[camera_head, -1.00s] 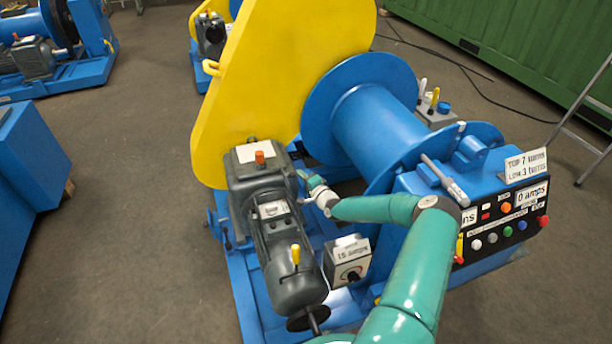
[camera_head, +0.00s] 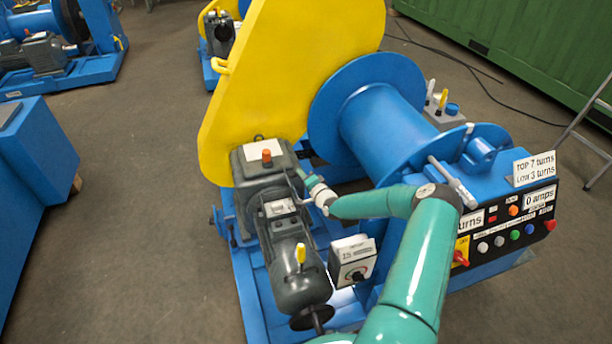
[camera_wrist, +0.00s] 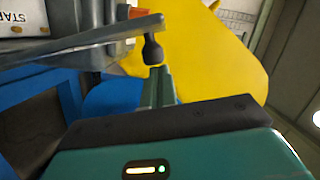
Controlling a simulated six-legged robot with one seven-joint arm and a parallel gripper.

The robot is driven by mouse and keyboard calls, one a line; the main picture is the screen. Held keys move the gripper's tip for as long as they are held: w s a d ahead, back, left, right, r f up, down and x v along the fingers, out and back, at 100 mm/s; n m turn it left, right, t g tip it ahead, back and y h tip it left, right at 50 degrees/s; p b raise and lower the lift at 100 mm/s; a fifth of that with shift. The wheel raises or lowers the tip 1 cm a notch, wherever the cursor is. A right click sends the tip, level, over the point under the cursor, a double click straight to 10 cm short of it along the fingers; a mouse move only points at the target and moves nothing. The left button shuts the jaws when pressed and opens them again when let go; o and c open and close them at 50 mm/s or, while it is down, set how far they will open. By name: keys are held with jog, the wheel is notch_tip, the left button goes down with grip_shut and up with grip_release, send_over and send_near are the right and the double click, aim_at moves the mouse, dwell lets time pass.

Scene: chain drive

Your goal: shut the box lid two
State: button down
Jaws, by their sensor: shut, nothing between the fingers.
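My gripper (camera_head: 303,177) is beside the right side of the dark grey gear housing, above the motor. In the wrist view my fingers (camera_wrist: 160,84) are together and empty, their tips close to a dark knob (camera_wrist: 153,50) under a grey bar or plate edge; contact is unclear. A small box with a white label (camera_head: 279,207) sits on top of the motor (camera_head: 298,270). A pale-topped box with a dial (camera_head: 352,262) stands to the motor's right. I cannot tell which part is lid two or how far it stands open.
The yellow guard (camera_head: 285,75) rises behind the housing, with the blue drum (camera_head: 385,120) to its right. The control panel (camera_head: 505,225) is right of my arm. A yellow-handled part (camera_head: 300,254) sticks up from the motor.

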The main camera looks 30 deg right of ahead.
jog(key=w+a+f+n+g+h, duration=0.1)
jog(key=w+a+f+n+h, duration=0.1)
jog(key=a+f+n, duration=0.2)
jog(key=w+a+f+n+g+h, duration=0.1)
jog(key=a+f+n, duration=0.3)
jog(key=a+n, duration=0.3)
jog(key=shift+w+a+f+n+h, duration=0.3)
jog(key=shift+w+a+n+h, duration=0.1)
jog(key=shift+a, duration=1.15)
jog(key=shift+r, duration=0.1)
